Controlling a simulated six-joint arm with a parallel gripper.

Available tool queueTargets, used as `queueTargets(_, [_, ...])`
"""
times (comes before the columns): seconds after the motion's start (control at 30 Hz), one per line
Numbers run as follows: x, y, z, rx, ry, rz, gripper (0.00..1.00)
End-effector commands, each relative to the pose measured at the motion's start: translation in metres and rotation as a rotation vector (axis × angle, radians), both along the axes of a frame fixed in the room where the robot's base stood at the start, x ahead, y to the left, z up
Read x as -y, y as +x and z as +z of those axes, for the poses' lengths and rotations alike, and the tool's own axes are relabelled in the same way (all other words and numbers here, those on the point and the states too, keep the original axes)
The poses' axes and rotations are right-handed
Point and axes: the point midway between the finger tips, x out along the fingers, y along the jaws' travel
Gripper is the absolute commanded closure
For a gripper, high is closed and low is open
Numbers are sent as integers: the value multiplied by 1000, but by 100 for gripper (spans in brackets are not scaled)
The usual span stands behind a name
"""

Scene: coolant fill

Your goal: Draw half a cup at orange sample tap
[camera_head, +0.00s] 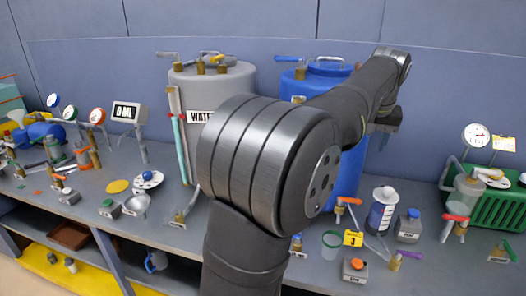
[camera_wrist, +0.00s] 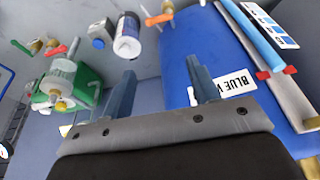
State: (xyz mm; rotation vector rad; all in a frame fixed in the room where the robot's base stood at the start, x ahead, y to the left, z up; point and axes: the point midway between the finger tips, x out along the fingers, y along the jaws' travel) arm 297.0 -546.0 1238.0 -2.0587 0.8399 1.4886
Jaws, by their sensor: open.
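An orange-handled tap (camera_head: 347,201) sits low at the front of the blue tank (camera_head: 345,165); it also shows in the wrist view (camera_wrist: 158,18). A small clear cup-like vessel with a green rim (camera_head: 331,241) stands on the bench near it; its contents are too small to tell. My gripper (camera_wrist: 160,66) is open, with nothing between its fingers, beside the blue tank. In the head view my gripper (camera_head: 385,122) is small and its fingers are unclear. My own arm hides part of the blue tank and the bench.
A grey water tank (camera_head: 212,82) stands left of my arm. A green crate (camera_head: 492,205) stands far right.

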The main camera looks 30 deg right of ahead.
Motion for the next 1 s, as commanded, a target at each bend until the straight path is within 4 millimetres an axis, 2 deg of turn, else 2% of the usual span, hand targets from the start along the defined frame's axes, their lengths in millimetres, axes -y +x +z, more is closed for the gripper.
queueTargets(0.03, [0,0,0,0,0,0,55])
queueTargets(0.07, [0,0,0,0,0,1,61])
queueTargets(0.17, [-1,3,-3,-18,-9,34,61])
queueTargets(0.27, [-2,10,-12,-81,-40,149,61])
queueTargets(0.5, [-9,41,-46,-379,-156,698,61])
queueTargets(0.7, [-15,65,-66,-621,-209,1148,61])
queueTargets(0.83, [-18,75,-73,-721,-219,1335,61])
queueTargets(1.0, [-18,79,-77,-772,-222,1430,61])
